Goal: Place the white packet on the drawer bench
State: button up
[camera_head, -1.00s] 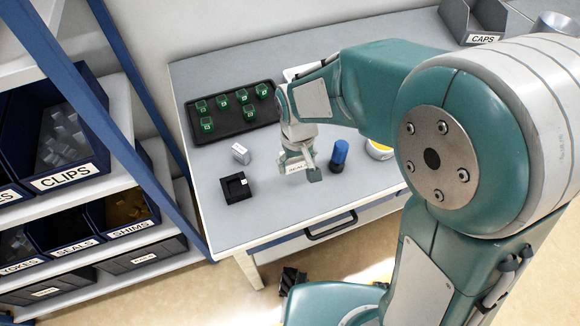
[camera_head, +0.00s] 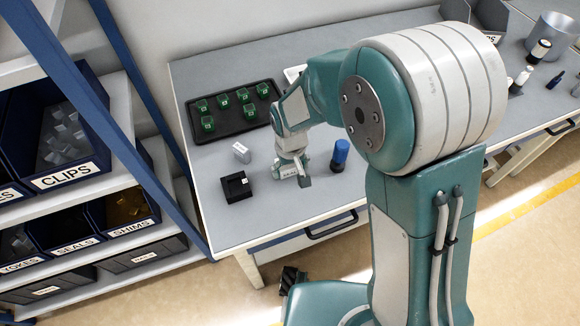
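A small white packet with dark print (camera_head: 287,171) is between the fingers of my gripper (camera_head: 290,171), low over the drawer bench (camera_head: 230,215). I cannot tell whether the packet touches the bench top. My gripper seems closed on it, and the fingers hide part of it. The drawer bench has a grey top and a drawer with a dark handle at the front. The packet is right of a black square block and left of a blue cylinder.
The black block (camera_head: 236,187), a small white box (camera_head: 241,152) and the blue cylinder (camera_head: 340,154) stand nearby. A black tray (camera_head: 230,130) holds several green cubes behind. A shelf with bins (camera_head: 68,177) is at left. A metal pot (camera_head: 553,35) stands far right. Bare bench lies in front.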

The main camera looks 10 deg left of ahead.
aim_at(291, 166)
dwell(0.3)
notch_tip(291, 166, up, 12)
jog(key=shift+r, duration=0.15)
dwell(0.4)
jog(key=s+d+r+m+t, duration=0.35)
jog(key=d+r, duration=0.65)
jog(key=d, duration=0.4)
jog(key=s+d+r+m+t, duration=0.2)
jog(key=s+d+m, duration=0.1)
jog(key=s+d, duration=0.6)
jog(key=shift+s, duration=0.4)
